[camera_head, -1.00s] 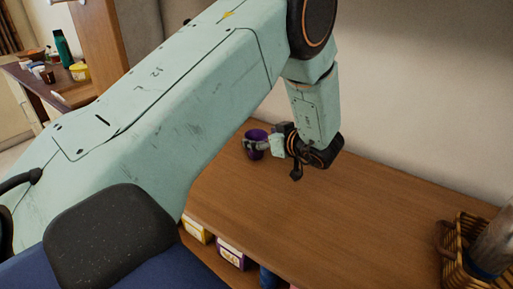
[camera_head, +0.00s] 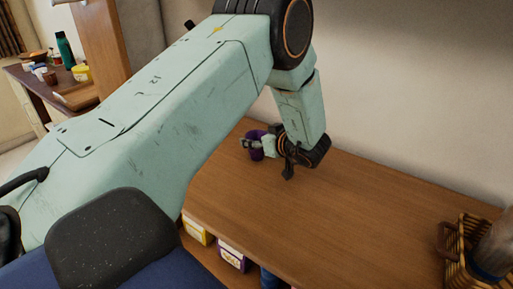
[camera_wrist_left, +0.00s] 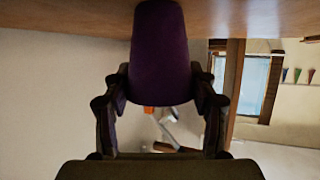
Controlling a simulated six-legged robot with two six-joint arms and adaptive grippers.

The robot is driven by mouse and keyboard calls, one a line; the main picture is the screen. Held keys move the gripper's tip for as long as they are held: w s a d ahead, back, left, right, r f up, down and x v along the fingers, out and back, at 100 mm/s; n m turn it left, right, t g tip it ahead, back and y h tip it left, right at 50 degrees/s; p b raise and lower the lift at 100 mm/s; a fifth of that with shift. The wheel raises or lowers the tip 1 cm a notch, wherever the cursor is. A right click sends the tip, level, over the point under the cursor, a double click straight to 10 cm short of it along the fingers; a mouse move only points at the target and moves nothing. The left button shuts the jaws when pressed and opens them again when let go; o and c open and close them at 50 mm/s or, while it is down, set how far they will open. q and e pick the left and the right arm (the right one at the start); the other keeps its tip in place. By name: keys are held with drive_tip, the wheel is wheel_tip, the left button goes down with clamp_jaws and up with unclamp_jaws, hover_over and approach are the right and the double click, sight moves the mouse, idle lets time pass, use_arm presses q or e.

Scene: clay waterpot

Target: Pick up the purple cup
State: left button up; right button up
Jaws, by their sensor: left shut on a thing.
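The purple cup (camera_head: 256,137) is on or just above the wooden tabletop (camera_head: 330,225), near its back edge; I cannot tell whether it touches the wood. My left gripper (camera_head: 254,145) reaches it from the right in the head view, with its fingers at the cup's side. In the left wrist view the cup (camera_wrist_left: 159,50) fills the space between the two fingers of the left gripper (camera_wrist_left: 160,95), which is shut on it. The cup's far side is hidden. My right gripper is in neither view.
A wicker basket (camera_head: 452,252) with a grey object in it stands at the right end of the table. Boxes (camera_head: 232,255) sit on a shelf below the front edge. A side table with a green bottle (camera_head: 65,50) is at the far left. The table's middle is clear.

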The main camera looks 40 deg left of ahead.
use_arm(q)
drive_tip(key=shift+d+r, duration=0.1)
drive_tip(key=shift+d, duration=0.1)
drive_tip(key=c, duration=0.4)
drive_tip(key=shift+c, duration=0.2)
drive_tip(key=shift+a, duration=0.1)
